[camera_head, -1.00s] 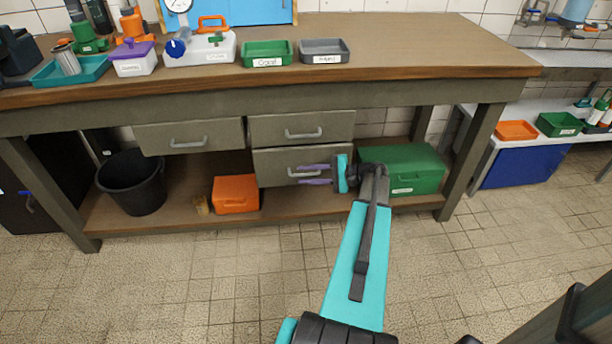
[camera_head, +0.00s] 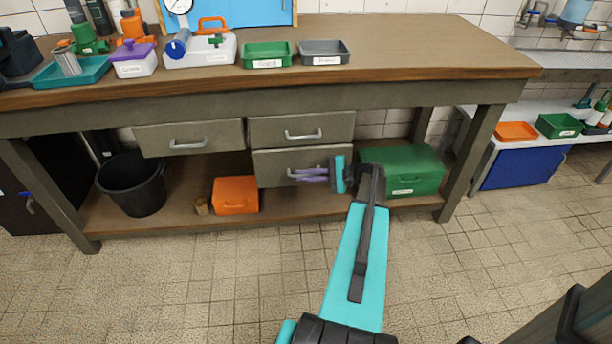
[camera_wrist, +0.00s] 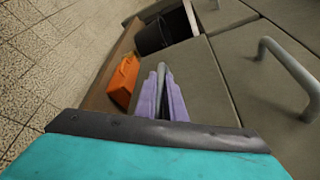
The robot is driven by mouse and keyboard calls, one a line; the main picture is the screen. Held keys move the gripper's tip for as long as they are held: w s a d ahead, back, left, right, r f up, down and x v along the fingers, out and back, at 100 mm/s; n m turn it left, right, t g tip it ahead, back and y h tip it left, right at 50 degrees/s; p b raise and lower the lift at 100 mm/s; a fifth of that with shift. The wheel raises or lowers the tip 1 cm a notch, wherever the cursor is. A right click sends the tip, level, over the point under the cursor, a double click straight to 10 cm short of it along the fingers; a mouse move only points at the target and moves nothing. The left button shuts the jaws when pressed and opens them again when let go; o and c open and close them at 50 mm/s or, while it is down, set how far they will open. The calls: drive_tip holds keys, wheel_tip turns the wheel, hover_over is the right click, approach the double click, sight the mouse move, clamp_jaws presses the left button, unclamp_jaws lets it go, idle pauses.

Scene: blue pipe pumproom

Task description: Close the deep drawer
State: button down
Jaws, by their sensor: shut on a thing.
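The deep drawer (camera_head: 268,166) is the lower one of the two stacked grey-green fronts under the workbench. It also shows in the wrist view (camera_wrist: 205,80). How far it stands out is hard to tell. My gripper (camera_head: 298,174) reaches in from the right, with its purple fingers shut on the drawer's grey handle (camera_wrist: 163,76). The fingers hide most of the handle. The wrist view shows the handle between the two fingers, close to the drawer front.
A drawer (camera_head: 325,127) sits directly above, and another (camera_head: 165,139) to the left. An orange box (camera_head: 235,196) and black bucket (camera_head: 135,188) stand on the lower shelf to the left. A green box (camera_head: 415,172) is close behind my wrist. The tiled floor in front is clear.

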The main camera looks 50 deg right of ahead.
drive_tip(key=shift+w+d+p, duration=0.35)
drive_tip(key=shift+w+d, duration=0.35)
drive_tip(key=shift+w, duration=0.15)
drive_tip(key=c, duration=1.8)
unclamp_jaws()
drive_tip(key=shift+c, duration=0.2)
drive_tip(key=shift+s, duration=0.1)
drive_tip(key=p+v, duration=0.1)
drive_tip(key=v, duration=1.2)
drive_tip(key=shift+s+p, duration=0.25)
drive_tip(key=shift+p, duration=0.1)
drive_tip(key=shift+d, duration=0.15)
